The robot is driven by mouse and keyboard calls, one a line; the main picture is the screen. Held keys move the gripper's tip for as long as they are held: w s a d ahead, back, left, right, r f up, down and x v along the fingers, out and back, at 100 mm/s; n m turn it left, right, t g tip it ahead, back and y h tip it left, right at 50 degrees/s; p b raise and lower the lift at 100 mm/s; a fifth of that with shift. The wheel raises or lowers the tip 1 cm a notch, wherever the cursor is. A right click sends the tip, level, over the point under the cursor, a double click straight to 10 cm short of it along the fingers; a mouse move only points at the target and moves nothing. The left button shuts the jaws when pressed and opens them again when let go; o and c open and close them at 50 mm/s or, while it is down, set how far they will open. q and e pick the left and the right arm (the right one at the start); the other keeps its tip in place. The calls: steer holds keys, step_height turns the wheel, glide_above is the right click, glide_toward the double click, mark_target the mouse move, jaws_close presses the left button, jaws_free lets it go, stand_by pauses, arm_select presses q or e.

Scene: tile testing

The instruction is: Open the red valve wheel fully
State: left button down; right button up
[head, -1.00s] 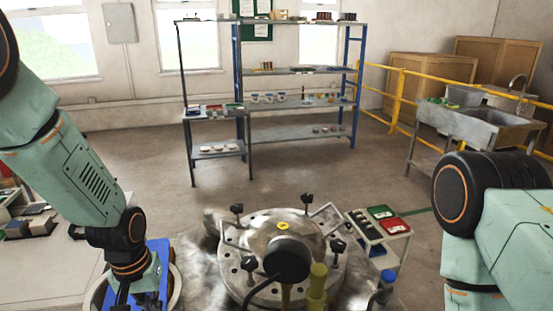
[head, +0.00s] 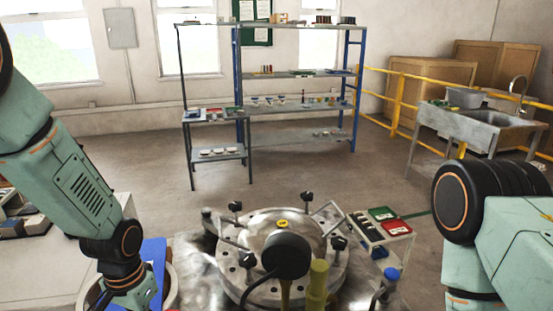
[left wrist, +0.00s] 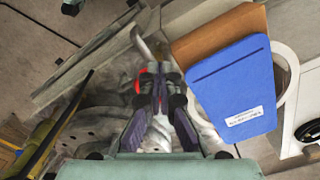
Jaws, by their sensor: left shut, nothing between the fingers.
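The red valve wheel shows only as a small red patch (left wrist: 141,80) in the left wrist view, just left of my fingertips and mostly hidden behind them. I cannot tell whether they touch it. My left gripper (left wrist: 160,84) is shut and empty, its fingers close together over the metal parts. In the head view its fingers are not clear, and a sliver of red shows at the bottom edge below my left wrist. My right gripper is out of view; only my right arm shows at the right.
A blue panel (left wrist: 233,86) stands close right of my left gripper in the wrist view, beside a white round rim (left wrist: 288,88). A round bolted metal vessel (head: 235,273) stands at the front centre. A small trolley (head: 370,233) is right of it. Open floor lies behind.

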arm_select(q)
step_height(320, 180, down, 4)
steer(key=shift+r+b, duration=0.2)
steer(key=shift+b, duration=0.6)
steer(key=shift+w, duration=0.3)
steer(key=shift+r+p, duration=0.1)
steer(key=shift+p, duration=0.25)
steer(key=shift+d+p, duration=0.1)
steer(key=shift+p, duration=0.2)
